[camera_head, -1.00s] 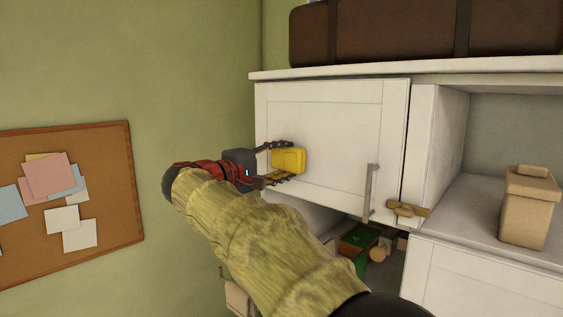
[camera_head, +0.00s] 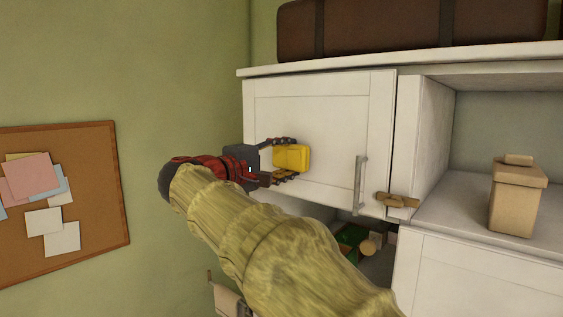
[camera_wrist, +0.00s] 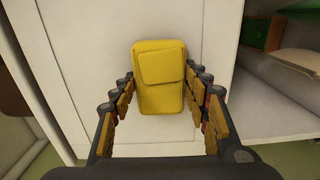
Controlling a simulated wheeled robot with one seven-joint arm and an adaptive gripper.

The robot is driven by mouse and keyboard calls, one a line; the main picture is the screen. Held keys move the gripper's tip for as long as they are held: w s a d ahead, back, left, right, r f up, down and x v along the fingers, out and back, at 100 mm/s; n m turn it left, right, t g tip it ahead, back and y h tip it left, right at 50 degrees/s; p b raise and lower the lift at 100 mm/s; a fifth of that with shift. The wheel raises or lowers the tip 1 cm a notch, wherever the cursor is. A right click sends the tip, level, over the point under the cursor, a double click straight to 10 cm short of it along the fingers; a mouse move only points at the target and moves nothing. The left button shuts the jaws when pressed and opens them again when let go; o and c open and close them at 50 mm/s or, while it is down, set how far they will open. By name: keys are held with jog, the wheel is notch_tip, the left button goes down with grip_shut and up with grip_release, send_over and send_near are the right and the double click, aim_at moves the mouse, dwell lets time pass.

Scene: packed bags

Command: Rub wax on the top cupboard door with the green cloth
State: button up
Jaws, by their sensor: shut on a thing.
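My gripper (camera_head: 279,160) is shut on a yellow pouch-like block (camera_head: 291,158) with a flap. The block also shows between the fingers in the wrist view (camera_wrist: 160,78). It is in front of the white top cupboard door (camera_head: 330,110), left of its upright grey handle (camera_head: 360,185). The door looks shut. I cannot tell whether the block touches the door. No green cloth is in my gripper. A green item (camera_head: 350,238) sits in the open space below the door, partly hidden by my arm; I cannot tell whether it is cloth. No wax is recognisable.
A brown suitcase (camera_head: 400,25) lies on top of the cupboard. A cardboard box (camera_head: 516,195) stands on the shelf at the right. A small brown latch (camera_head: 397,200) sticks out beside the handle. A pinboard (camera_head: 100,210) hangs on the left wall.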

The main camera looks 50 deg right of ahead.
aim_at(320, 150)
jog(key=shift+s+d+b, duration=0.2)
jog(key=shift+s+b, duration=0.95)
jog(key=shift+s, duration=0.7)
jog(key=shift+s+d+b, duration=0.15)
jog(key=shift+s+b, duration=0.95)
jog(key=shift+s, duration=0.75)
jog(key=shift+w+p, duration=1.55)
jog(key=shift+w, duration=4.5)
jog(key=shift+s+r+b, duration=0.35)
jog(key=shift+s+b, duration=0.6)
jog(key=shift+s, duration=1.05)
jog(key=shift+s+r+b, duration=0.4)
jog(key=shift+s+b, duration=0.5)
jog(key=shift+s, duration=1.15)
jog(key=shift+s+r+b, duration=0.35)
jog(key=shift+s+b, duration=0.6)
jog(key=shift+s, duration=1.05)
jog(key=shift+w, duration=0.1)
jog(key=w+p, duration=0.4)
jog(key=w, duration=0.8)
jog(key=shift+a, duration=0.45)
